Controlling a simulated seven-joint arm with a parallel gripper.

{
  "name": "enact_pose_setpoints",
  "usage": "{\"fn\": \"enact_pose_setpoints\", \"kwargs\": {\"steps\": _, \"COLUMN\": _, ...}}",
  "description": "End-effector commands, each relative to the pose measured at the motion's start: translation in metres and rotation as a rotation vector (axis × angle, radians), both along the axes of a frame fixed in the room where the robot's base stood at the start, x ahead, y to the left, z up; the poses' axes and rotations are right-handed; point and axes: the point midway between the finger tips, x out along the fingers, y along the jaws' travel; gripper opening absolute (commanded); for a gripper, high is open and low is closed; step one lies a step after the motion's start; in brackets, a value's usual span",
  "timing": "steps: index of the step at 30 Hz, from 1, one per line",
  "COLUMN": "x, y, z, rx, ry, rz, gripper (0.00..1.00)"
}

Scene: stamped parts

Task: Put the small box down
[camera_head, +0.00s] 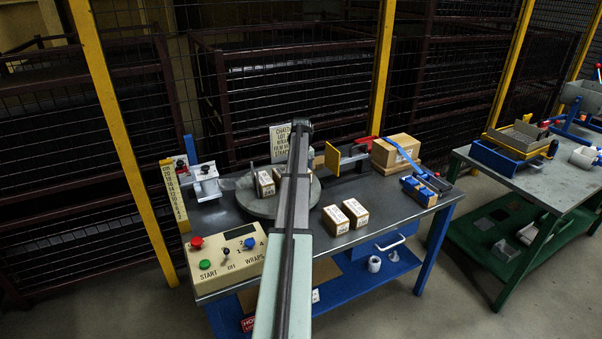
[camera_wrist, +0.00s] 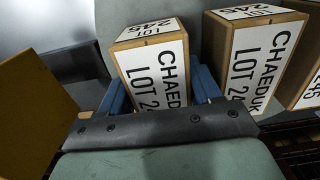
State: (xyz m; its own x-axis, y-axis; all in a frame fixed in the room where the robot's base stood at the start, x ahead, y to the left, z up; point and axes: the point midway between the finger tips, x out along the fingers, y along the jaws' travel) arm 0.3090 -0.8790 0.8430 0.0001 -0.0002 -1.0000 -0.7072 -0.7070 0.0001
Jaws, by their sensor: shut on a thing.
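In the wrist view, my gripper (camera_wrist: 160,100) has its blue fingers on both sides of a small brown box (camera_wrist: 152,62) with white "CHAEDUK LOT 245" labels and is shut on it. The box stands roughly upright, slightly tilted in the picture. A like box (camera_wrist: 258,62) stands beside it with a narrow gap, and another (camera_wrist: 308,92) is at the right edge. In the head view, my arm hides the gripper and most or all of the held box. Small boxes (camera_head: 265,184) stand on the round grey turntable (camera_head: 250,203) left of my arm. I cannot tell whether the held box touches the surface.
A yellow plate (camera_head: 332,158) stands right of my arm, also close in the wrist view (camera_wrist: 35,115). Two small boxes (camera_head: 345,215) lie on the table, with bare tabletop (camera_head: 390,222) to their right. A control panel (camera_head: 226,261) is at front left; a larger carton (camera_head: 396,150) is behind.

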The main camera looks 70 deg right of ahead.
Motion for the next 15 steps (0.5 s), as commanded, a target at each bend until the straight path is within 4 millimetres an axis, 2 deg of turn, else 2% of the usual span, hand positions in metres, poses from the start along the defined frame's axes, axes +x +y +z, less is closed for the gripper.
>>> {"fn": "enact_pose_setpoints", "kwargs": {"steps": 6, "x": 0.0, "y": 0.0, "z": -0.0022, "rx": 0.0, "ry": 0.0, "rz": 0.0, "gripper": 0.19}}
{"fn": "enact_pose_setpoints", "kwargs": {"steps": 7, "x": 0.0001, "y": 0.0001, "z": -0.0028, "rx": 0.0, "ry": 0.0, "rz": 0.0, "gripper": 0.64}}
{"fn": "enact_pose_setpoints", "kwargs": {"steps": 10, "x": 0.0, "y": 0.0, "z": -0.0024, "rx": 0.0, "ry": 0.0, "rz": 0.0, "gripper": 0.73}}
{"fn": "enact_pose_setpoints", "kwargs": {"steps": 15, "x": 0.0, "y": 0.0, "z": -0.0023, "rx": 0.0, "ry": 0.0, "rz": 0.0, "gripper": 0.74}}
